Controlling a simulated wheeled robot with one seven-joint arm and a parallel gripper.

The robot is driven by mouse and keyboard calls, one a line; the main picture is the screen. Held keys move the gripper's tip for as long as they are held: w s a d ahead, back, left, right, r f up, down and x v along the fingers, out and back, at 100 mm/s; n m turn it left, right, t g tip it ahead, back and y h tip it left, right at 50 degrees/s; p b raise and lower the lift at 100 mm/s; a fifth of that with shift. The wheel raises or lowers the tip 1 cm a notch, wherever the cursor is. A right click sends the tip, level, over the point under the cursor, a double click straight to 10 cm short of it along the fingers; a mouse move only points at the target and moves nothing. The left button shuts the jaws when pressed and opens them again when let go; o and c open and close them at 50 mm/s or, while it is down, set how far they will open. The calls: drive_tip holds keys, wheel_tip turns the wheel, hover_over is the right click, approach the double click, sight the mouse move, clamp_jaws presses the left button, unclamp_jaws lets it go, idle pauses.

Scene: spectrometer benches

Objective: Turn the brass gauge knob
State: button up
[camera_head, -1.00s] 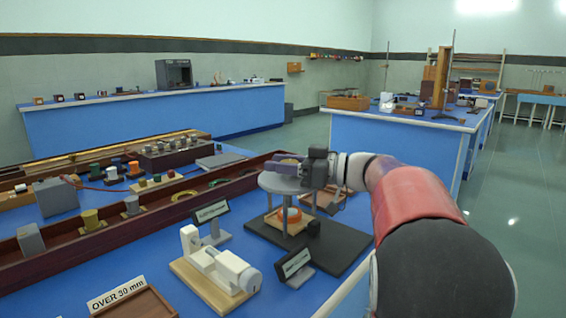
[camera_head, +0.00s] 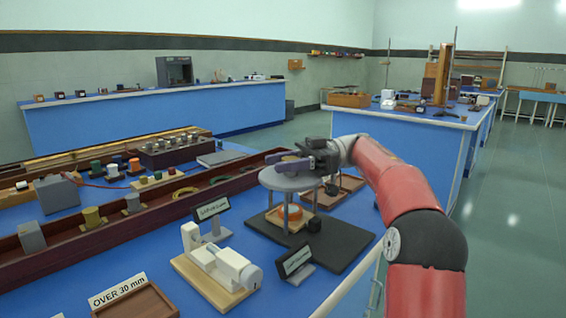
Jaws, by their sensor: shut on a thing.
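A gauge stand with a round grey top plate (camera_head: 278,181) rises from a black base (camera_head: 340,245) on the near blue bench. My gripper (camera_head: 290,163) is just above this plate, reaching in from the right, with its jaws shut. The brass knob is mostly hidden at the jaws; only a small brownish and purple patch shows there, too small to make out clearly. How far the knob is turned cannot be told.
A white device (camera_head: 228,265) on a wooden board and small dark sign plates stand in front of the stand. A wooden tray (camera_head: 140,303) labelled "OVER 30 mm" is at the front. A long wooden trough (camera_head: 150,212) with metal blocks runs behind on the left.

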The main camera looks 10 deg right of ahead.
drive_tip(key=shift+s+n+g+h, duration=0.15)
drive_tip(key=shift+n+g+h, duration=0.35)
drive_tip(key=shift+n+g, duration=0.75)
drive_tip(key=shift+s+f+g, duration=0.1)
drive_tip(key=shift+g, duration=0.55)
drive_tip(key=o, duration=1)
